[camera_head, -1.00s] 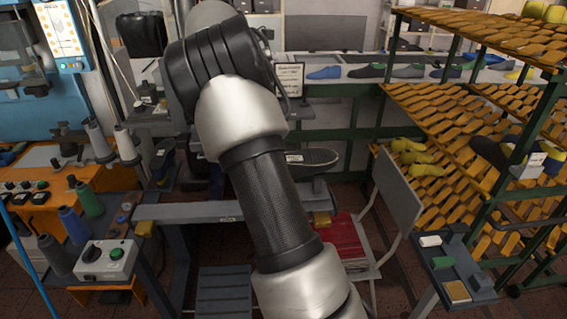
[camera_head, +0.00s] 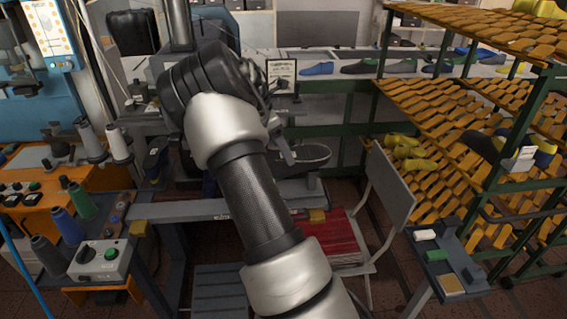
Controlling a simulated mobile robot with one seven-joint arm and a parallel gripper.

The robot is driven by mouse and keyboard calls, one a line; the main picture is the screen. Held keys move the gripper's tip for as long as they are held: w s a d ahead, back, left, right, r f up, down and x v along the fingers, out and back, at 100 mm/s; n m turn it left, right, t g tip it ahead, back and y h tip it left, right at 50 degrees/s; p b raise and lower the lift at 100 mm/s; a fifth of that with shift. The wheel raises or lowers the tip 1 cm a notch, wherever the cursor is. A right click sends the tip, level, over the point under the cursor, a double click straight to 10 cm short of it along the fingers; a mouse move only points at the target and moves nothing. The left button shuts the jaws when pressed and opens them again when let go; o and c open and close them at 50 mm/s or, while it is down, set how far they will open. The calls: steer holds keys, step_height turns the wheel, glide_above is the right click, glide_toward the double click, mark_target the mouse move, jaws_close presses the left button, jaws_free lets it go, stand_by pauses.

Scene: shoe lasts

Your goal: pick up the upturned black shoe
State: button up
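The upturned black shoe (camera_head: 314,154) lies with its sole facing up, right of my arm at mid-picture. It is above the grey bench, and its left end is hidden behind my arm. My arm reaches up from the bottom of the picture, and its thick dark wrist covers most of my gripper. A grey part that looks like a finger of my gripper (camera_head: 284,149) shows at the left end of the shoe. I cannot tell whether it touches the shoe, or whether the fingers are open or shut.
A grey bench (camera_head: 180,210) runs below. A chair with a red seat (camera_head: 335,238) stands right of my arm. A rack of orange-brown lasts (camera_head: 440,115) fills the right side. Thread cones (camera_head: 120,145) stand on the left. Several shoes line the back shelf (camera_head: 345,84).

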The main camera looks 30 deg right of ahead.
steer(key=shift+x, duration=0.75)
steer(key=c, duration=1.6)
steer(key=shift+r, duration=0.1)
steer(key=shift+c, duration=1)
